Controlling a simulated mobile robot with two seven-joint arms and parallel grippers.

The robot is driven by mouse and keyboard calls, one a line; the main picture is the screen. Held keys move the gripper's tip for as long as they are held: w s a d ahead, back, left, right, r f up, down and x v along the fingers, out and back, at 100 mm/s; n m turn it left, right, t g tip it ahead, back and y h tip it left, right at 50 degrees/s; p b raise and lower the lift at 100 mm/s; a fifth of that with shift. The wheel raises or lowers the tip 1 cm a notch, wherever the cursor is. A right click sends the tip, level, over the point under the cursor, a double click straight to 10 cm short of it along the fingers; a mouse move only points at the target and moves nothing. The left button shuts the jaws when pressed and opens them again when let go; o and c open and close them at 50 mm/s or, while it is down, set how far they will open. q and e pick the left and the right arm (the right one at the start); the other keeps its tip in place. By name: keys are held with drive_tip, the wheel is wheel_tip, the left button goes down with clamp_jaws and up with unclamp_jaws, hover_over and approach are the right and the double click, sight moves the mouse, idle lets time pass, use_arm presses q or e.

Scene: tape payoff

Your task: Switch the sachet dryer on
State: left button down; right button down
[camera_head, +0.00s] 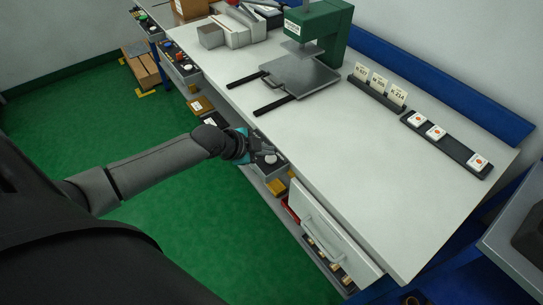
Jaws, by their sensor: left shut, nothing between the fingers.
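My left arm reaches in from the left to the near edge of the white bench (300,130). My left gripper (268,150) is shut and empty at that edge. Just below it is a dark grey unit (271,168) with a round white knob or button (270,159) on top. I cannot tell whether the fingers touch it, and no label shows that it is the sachet dryer. The gripper and bench edge hide part of the unit. My right gripper is not in view.
A green press (325,28) stands at the back of the bench. Card holders (378,87) and a dark strip with white tiles (450,146) lie to the right. A white drawer or door front (333,232) sticks out below the near edge. Green floor (190,235) is open at left.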

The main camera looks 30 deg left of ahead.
sight(267, 160)
use_arm(q)
drive_tip(key=shift+f, duration=0.2)
idle(0.5)
drive_tip(key=shift+f, duration=0.3)
drive_tip(key=shift+f+b, duration=0.25)
drive_tip(key=shift+b, duration=0.15)
idle(0.4)
drive_tip(key=shift+r+p, duration=0.7)
drive_tip(key=shift+p, duration=0.1)
wheel_tip(267, 160, up, 6)
drive_tip(key=p, duration=0.6)
